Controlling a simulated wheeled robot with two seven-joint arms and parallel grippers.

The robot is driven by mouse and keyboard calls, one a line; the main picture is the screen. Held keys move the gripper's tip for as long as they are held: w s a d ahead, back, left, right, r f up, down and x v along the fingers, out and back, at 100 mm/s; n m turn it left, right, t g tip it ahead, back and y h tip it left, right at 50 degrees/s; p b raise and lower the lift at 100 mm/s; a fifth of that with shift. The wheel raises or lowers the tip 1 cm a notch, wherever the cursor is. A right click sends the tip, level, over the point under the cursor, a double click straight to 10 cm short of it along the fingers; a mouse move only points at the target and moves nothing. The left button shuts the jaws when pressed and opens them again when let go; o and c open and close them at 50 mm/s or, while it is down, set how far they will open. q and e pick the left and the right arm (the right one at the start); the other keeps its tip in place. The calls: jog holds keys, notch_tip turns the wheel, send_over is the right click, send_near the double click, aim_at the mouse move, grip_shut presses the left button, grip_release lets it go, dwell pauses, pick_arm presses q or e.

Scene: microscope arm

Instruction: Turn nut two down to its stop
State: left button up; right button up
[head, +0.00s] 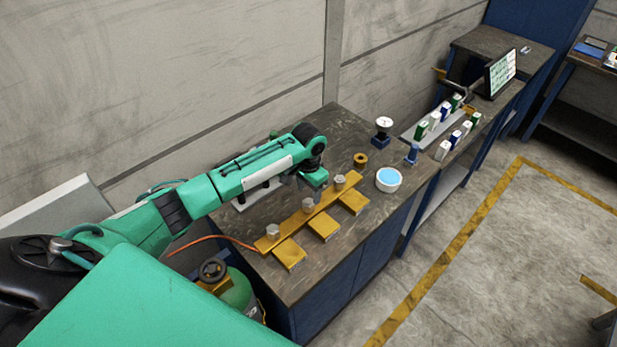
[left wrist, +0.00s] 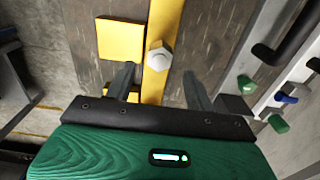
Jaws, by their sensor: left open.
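A yellow fixture bar (head: 290,225) lies on the dark bench with three grey hex nuts along it: a near nut (head: 272,232), a middle nut (head: 308,205) and a far nut (head: 340,181). No number marks are readable; the middle one is second from either end. My left gripper (head: 310,189) hangs above the bar, close to the middle nut. In the left wrist view my left gripper (left wrist: 159,82) is open and empty, its fingers spread to either side of the bar. One nut (left wrist: 159,57) shows just beyond the fingertips, between their lines, apart from both. My right gripper is out of view.
Yellow pads (head: 323,228) stick out from the bar. A brass-coloured ring (head: 360,160), a white dish with blue inside (head: 388,179) and a small gauge (head: 383,127) stand beyond it. A rack of bottles (head: 436,124) is farther right. The bench's front right is clear.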

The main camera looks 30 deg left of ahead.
aim_at(309, 202)
pick_arm(q)
notch_tip(309, 202, up, 8)
jog(key=b, duration=0.2)
dwell(0.4)
